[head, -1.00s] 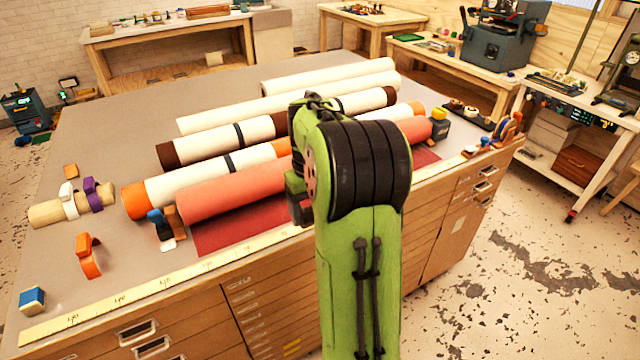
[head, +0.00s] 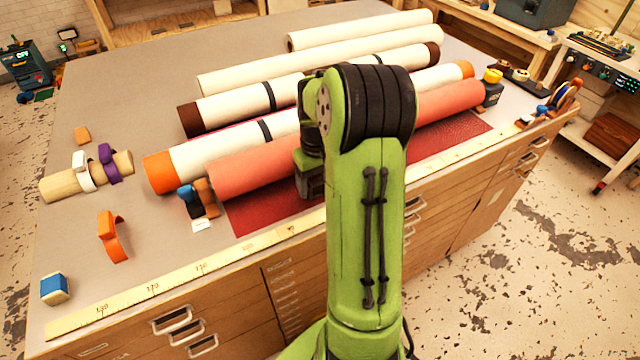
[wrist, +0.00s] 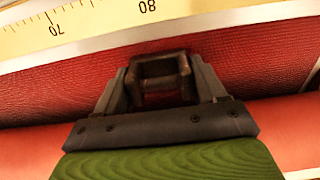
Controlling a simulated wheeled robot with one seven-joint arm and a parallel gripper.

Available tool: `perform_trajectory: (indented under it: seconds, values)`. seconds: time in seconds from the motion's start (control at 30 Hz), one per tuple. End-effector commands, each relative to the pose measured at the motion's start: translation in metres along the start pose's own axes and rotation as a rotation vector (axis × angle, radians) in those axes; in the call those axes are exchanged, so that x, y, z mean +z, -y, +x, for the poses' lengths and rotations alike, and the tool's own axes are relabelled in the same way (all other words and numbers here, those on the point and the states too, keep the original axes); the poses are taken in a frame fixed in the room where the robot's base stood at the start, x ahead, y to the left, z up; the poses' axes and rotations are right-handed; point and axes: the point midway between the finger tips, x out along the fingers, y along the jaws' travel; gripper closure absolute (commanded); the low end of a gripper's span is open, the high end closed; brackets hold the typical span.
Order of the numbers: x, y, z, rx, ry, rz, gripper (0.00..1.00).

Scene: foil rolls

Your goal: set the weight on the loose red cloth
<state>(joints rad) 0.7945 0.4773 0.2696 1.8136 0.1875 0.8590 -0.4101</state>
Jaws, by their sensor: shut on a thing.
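The loose red cloth (head: 265,212) lies flat along the front of the table, dark red, coming out from under a coral-red roll (head: 250,165). It also fills much of the wrist view (wrist: 60,85). My gripper (wrist: 160,80) is over this cloth and shut on a dark, frame-like thing, which I take to be the weight (wrist: 160,68). Whether the weight touches the cloth I cannot tell. In the head view my green arm hides most of my gripper and the middle of the cloth.
A yellow ruler (head: 175,284) runs along the table's front edge. Cream rolls (head: 235,140) lie behind the coral roll. A dark block with a yellow top (head: 492,88) stands at the roll's right end; a blue-topped piece (head: 188,198) stands at its left. An orange band (head: 112,238) lies farther left.

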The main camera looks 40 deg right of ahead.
Motion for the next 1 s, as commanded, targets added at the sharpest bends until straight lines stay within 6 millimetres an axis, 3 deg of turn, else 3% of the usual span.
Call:
perform_trajectory:
  seconds: [0.4,0.43,0.57,0.87,1.0]
  values:
    - [-0.001,0.0,0.008,0.002,-0.004,0.0,0.94]
    - [0.0,0.0,0.008,0.001,-0.002,0.0,0.25]
    - [0.0,0.0,0.007,0.001,-0.002,0.0,0.05]
    - [-0.001,0.0,0.005,0.001,-0.002,0.0,0.04]
    - [-0.001,-0.001,-0.018,0.003,-0.006,0.0,0.04]
